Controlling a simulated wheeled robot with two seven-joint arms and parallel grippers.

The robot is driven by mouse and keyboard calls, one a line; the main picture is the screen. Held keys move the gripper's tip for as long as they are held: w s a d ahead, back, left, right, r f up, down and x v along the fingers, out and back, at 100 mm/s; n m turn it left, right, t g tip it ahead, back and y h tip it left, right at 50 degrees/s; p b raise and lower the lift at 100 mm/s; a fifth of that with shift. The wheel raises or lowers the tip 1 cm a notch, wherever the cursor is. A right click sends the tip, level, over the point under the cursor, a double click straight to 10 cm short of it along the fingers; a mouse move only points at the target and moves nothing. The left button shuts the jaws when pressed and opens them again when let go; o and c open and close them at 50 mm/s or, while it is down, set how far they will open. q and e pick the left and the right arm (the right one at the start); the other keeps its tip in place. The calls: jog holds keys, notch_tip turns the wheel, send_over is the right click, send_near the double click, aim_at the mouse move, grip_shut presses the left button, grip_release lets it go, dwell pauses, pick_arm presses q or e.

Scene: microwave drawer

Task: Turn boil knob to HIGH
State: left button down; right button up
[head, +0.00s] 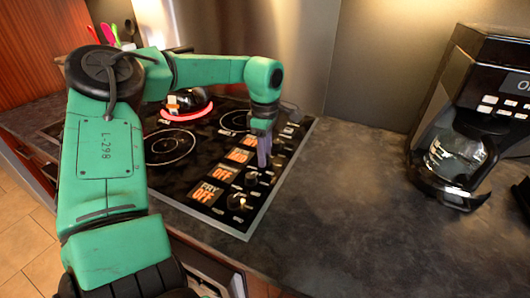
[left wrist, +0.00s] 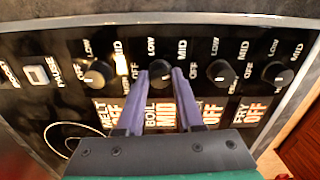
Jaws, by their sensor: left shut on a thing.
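The stove's control strip has a row of black knobs with lit labels. My left gripper (head: 263,160) points down at one of these knobs in the head view. In the left wrist view its two purple fingers (left wrist: 160,75) stand on either side of the boil knob (left wrist: 160,70) and are shut on it. The boil label (left wrist: 163,113) below reads MID. The knob's pointer is hard to read between the fingers. My right gripper is not in view.
A melt knob (left wrist: 98,73) and a fry knob (left wrist: 278,77) flank it, with another knob (left wrist: 220,72) between. A pot (head: 187,100) sits on a glowing red burner. A coffee maker (head: 468,115) stands at the right. The counter (head: 350,190) between is clear.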

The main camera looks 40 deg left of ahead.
pick_arm(q)
jog(key=m, duration=0.5)
jog(key=shift+w+r, duration=0.15)
jog(key=shift+r, duration=0.05)
jog(key=shift+m+p, duration=0.3)
jog(key=shift+m, duration=2.1)
jog(key=c, duration=0.5)
grip_release()
jog(key=shift+c, duration=0.2)
jog(key=shift+f, duration=0.1)
